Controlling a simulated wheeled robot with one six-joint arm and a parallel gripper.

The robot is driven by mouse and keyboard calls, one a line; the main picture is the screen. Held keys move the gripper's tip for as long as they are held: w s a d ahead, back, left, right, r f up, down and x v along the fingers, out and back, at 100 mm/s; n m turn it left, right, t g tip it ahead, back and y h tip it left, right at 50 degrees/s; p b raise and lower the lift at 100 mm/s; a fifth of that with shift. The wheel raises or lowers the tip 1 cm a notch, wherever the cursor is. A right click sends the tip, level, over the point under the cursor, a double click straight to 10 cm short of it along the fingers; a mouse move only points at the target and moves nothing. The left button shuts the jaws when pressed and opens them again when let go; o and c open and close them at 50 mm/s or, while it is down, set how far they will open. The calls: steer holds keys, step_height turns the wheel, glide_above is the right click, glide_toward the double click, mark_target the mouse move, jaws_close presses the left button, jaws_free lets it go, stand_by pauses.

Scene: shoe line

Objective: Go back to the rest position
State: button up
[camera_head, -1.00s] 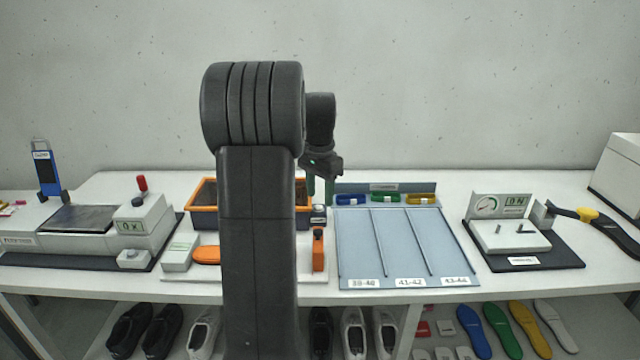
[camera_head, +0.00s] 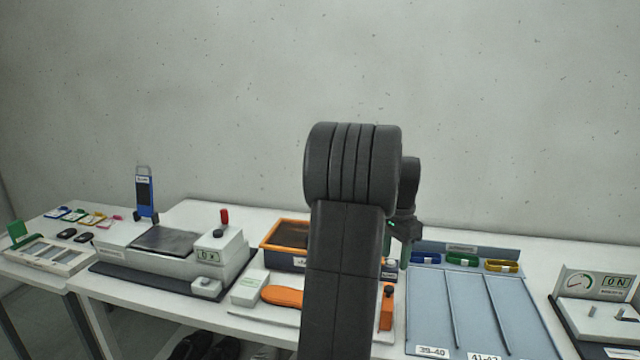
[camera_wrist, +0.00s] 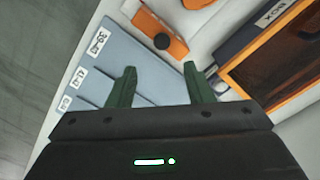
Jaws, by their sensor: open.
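My gripper (camera_wrist: 158,85) is open and empty in the wrist view, its two green fingers apart. It hangs above the bench between the grey-blue sorting board (camera_wrist: 110,60) and the orange-rimmed bin (camera_wrist: 232,85). In the head view my own dark arm stands in the middle and hides part of the bench. There the gripper (camera_head: 404,254) shows only in part, just right of the arm and beside the board's back left corner.
The sorting board (camera_head: 430,310) has labelled lanes and coloured clips at its back. Left of my arm are the orange bin (camera_head: 268,248), an orange insole shape (camera_head: 283,297) and a press-like machine (camera_head: 150,262). A gauge device (camera_head: 590,310) stands at the right edge. The wall behind is bare.

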mark_target(391, 288)
step_height(391, 288, down, 9)
steer(key=shift+r+p, duration=0.2)
steer(key=shift+p, duration=0.1)
steer(key=a, duration=0.2)
steer(key=w+a, duration=0.1)
steer(key=shift+a+f, duration=0.2)
steer(key=shift+f, duration=0.1)
